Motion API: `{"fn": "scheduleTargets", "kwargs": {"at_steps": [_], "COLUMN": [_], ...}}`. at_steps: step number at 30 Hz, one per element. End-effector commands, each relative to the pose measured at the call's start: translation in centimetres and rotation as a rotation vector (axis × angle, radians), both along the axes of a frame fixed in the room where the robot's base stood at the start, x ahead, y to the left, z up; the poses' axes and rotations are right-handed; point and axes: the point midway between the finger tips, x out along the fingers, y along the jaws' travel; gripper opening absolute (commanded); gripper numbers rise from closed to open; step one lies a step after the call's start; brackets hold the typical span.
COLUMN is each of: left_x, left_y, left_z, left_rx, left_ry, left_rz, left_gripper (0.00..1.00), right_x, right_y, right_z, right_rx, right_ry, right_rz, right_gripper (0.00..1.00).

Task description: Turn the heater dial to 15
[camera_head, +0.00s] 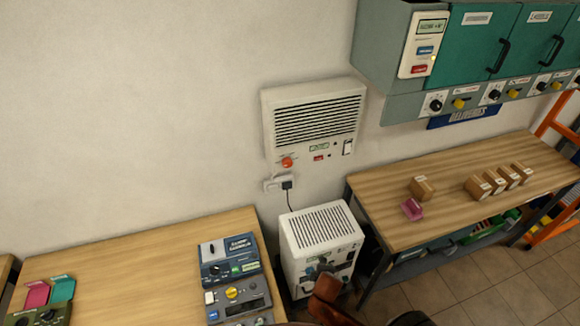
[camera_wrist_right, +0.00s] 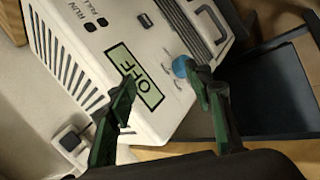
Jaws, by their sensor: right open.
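A white floor unit (camera_head: 322,228) with a slatted top stands between the two benches. In the right wrist view its panel (camera_wrist_right: 150,40) has RUN and FULL lights, a display (camera_wrist_right: 135,78) reading OFF and a blue dial (camera_wrist_right: 182,66). My right gripper (camera_head: 319,268) is open in front of this panel. In the right wrist view the gripper (camera_wrist_right: 158,78) has one fingertip beside the blue dial; contact cannot be told. The other finger crosses the display. A white wall unit (camera_head: 313,98) has an orange-red dial (camera_head: 287,162) and a green display, too small to read. My left gripper is out of view.
A wooden bench (camera_head: 120,250) at left carries control boxes (camera_head: 232,270). Another bench (camera_head: 400,210) at right holds small boxes. Teal cabinets (camera_head: 480,45) with knobs hang above. A plug and cable (camera_head: 287,185) sit below the wall unit.

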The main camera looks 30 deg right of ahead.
Motion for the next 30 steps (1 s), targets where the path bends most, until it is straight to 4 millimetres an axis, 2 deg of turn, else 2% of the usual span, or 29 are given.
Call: {"fn": "scheduleTargets", "kwargs": {"at_steps": [1,5,9,14,21,25,30], "left_x": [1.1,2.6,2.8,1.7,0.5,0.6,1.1], "left_y": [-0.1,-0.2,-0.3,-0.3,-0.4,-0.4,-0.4], "left_z": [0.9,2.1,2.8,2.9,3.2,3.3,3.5], "left_rx": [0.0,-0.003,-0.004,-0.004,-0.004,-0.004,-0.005], "left_ry": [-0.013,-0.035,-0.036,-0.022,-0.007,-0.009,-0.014], "left_rz": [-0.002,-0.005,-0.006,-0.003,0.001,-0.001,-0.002], "left_gripper": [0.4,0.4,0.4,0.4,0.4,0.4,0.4], "right_x": [1.2,3.8,7.6,12.7,19.5,21.4,22.8], "right_y": [-0.1,-0.2,-0.6,-1.0,-1.2,-1.3,-1.5], "right_z": [3.4,10.0,16.3,21.2,28.7,31.2,32.1], "right_rx": [-0.051,-0.201,-0.46,-0.836,-1.511,-1.793,-1.917], "right_ry": [-0.022,-0.06,-0.089,-0.088,0.002,0.078,0.121], "right_rz": [0.046,0.167,0.361,0.615,0.964,1.076,1.12], "right_gripper": [0.47,0.47,0.47,0.47,0.47,0.47,0.47]}}
